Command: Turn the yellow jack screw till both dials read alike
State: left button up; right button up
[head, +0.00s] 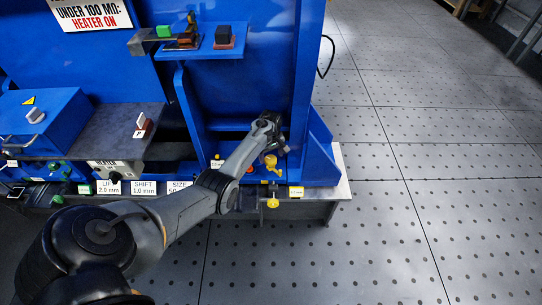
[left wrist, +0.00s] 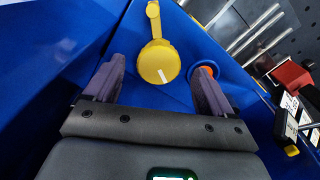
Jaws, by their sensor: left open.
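The yellow jack screw (left wrist: 159,62) shows in the left wrist view as a round knob with a white mark and a small arm on its upper side. It lies just beyond and between the fingers of my left gripper (left wrist: 155,85), which is open and empty. In the head view the yellow jack screw (head: 271,163) sits low on the blue frame, and my left gripper (head: 272,140) is beside it, partly hidden by its own wrist. No dial face can be made out clearly in either view. My right gripper is not in view.
An orange round part (left wrist: 207,71) sits right of the knob, close to the right finger. A second yellow knob (head: 272,203) hangs at the base's front edge. A blue box (head: 42,120) and a grey shelf stand left. The perforated floor (head: 440,220) is clear on the right.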

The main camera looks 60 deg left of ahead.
aim_at(271, 160)
pick_arm(q)
notch_tip(271, 160, up, 8)
jog(key=p, duration=0.4)
jog(key=shift+r, duration=0.15)
dwell(0.3)
dwell(0.7)
jog(key=shift+s, duration=0.1)
